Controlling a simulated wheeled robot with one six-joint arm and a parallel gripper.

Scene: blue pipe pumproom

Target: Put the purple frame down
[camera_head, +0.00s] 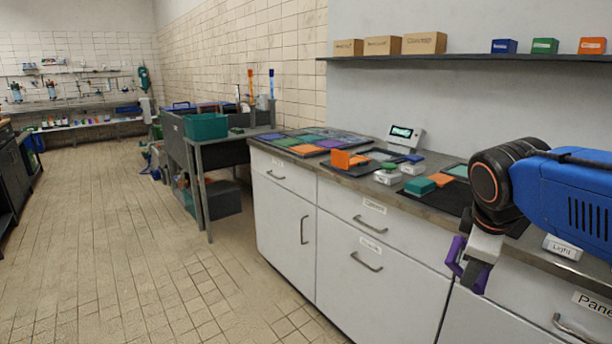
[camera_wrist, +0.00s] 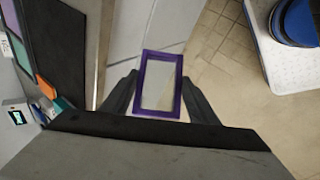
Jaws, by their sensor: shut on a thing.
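The purple frame (camera_wrist: 159,84) is a small open rectangle, with the cabinet front and floor showing through it in the wrist view. My gripper (camera_wrist: 158,98) is shut on it, with one dark finger against each long side. In the head view the purple frame (camera_head: 456,256) hangs in my gripper (camera_head: 474,266) at the right, in front of the cabinet and below the counter's edge. Part of it is hidden behind the gripper there.
The counter (camera_head: 430,194) carries dark mats with coloured tiles, an orange block (camera_head: 345,159), a teal block (camera_head: 419,186) and a white display device (camera_head: 404,138). A shelf (camera_head: 460,57) with boxes runs above. A teal bin (camera_head: 206,127) stands further left. The floor (camera_head: 170,250) at left is open.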

